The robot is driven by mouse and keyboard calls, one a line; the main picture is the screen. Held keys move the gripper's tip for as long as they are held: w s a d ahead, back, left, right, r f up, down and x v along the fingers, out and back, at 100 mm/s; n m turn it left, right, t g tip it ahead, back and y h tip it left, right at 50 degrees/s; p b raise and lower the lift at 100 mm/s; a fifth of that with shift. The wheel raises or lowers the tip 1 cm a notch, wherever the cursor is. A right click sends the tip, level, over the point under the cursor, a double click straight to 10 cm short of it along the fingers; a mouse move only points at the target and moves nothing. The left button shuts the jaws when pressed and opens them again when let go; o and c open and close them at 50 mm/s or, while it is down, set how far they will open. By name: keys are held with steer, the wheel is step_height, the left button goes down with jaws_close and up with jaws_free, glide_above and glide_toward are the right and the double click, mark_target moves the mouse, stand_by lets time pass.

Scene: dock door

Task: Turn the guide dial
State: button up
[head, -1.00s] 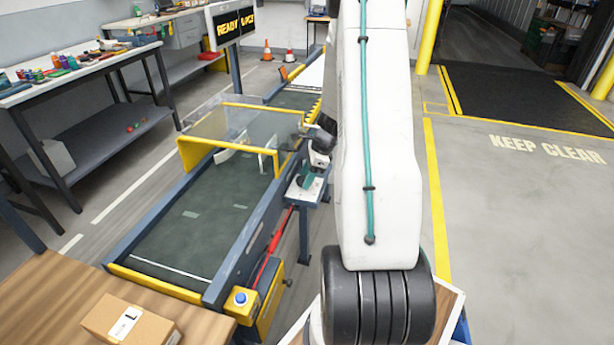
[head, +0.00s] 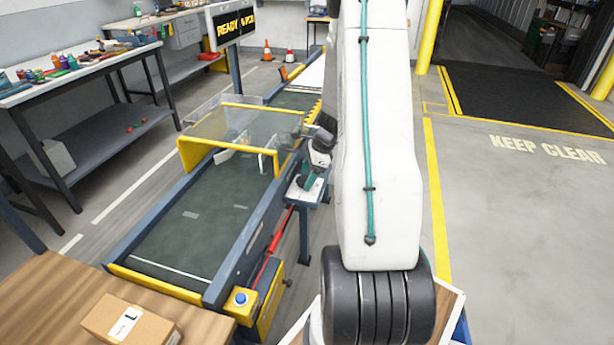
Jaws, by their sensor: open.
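My gripper (head: 311,181) is small in the head view, at the right side of the conveyor, just right of the yellow frame. It points down at a pale plate (head: 299,194) on the conveyor's side, and its jaws are open. The guide dial cannot be made out clearly; it seems hidden at or under the gripper on that plate. I cannot tell whether the fingers touch it. Two white guides (head: 225,157) stand on the green belt (head: 205,215) under the clear cover.
The yellow frame (head: 222,155) with its clear cover spans the belt beside my gripper. A blue button on a yellow box (head: 241,300) and a cardboard box (head: 130,322) on a wooden table are in front. A sign (head: 233,25) reads READY. The floor at right is clear.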

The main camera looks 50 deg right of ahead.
steer(key=v, duration=0.7)
steer(key=shift+r, duration=0.25)
